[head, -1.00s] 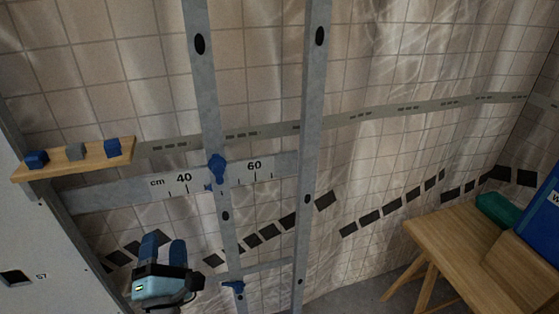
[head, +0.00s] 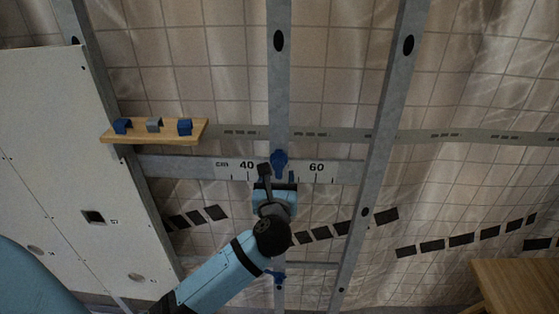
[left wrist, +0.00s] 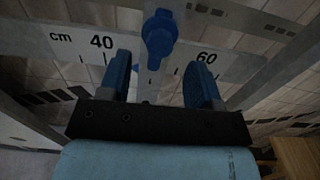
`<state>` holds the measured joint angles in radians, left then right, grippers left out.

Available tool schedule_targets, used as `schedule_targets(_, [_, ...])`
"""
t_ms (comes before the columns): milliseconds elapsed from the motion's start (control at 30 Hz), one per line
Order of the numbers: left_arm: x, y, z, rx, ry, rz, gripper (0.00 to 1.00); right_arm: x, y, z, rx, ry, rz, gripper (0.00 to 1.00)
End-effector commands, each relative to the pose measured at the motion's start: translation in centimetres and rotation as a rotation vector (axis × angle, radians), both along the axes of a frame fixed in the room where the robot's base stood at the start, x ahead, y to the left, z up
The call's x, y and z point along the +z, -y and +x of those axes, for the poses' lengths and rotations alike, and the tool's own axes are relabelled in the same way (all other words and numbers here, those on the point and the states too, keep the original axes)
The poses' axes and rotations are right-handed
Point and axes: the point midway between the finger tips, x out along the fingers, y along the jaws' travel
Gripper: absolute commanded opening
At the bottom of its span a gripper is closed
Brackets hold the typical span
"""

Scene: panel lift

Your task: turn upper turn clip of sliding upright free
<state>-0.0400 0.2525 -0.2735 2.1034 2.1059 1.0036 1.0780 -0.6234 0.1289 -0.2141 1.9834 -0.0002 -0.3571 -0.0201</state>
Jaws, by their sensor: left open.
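The upper turn clip (head: 280,162) is a blue knob on the sliding upright (head: 279,85), at the ruled crossbar between the 40 and 60 marks. In the left wrist view the upper clip (left wrist: 159,32) hangs with its narrow end down. My left gripper (head: 278,181) is just below the clip in the head view. Its blue fingers (left wrist: 160,70) are open, one on each side of the clip's line, with nothing held between them. I cannot tell whether they touch it. A lower blue clip (head: 278,277) shows partly beyond my arm. My right gripper is not in view.
A second metal upright (head: 389,110) stands to the right. A wooden table (head: 515,285) is at lower right.

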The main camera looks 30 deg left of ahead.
Motion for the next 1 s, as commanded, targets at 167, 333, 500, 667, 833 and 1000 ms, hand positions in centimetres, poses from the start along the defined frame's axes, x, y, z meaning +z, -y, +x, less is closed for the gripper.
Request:
schedule_targets(167, [0.3,-1.7,2.8,0.001,0.000,0.004,0.58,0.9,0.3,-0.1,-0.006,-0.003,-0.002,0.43])
schedule_targets(333, [0.1,-2.6,4.2,0.000,0.000,0.002,0.58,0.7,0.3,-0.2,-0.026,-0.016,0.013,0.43])
schedule_targets(500, [0.0,-2.9,4.6,0.000,-0.001,0.002,0.58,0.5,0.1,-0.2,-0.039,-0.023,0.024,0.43])
schedule_targets(667, [0.0,-2.8,4.6,0.000,-0.001,0.001,0.58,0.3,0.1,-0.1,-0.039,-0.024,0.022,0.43])
schedule_targets(833, [0.0,-2.8,4.6,0.000,-0.001,0.001,0.28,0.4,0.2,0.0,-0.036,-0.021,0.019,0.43])
schedule_targets(1000, [0.0,-2.8,4.6,0.000,-0.001,0.002,0.09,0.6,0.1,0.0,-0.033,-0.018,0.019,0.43])
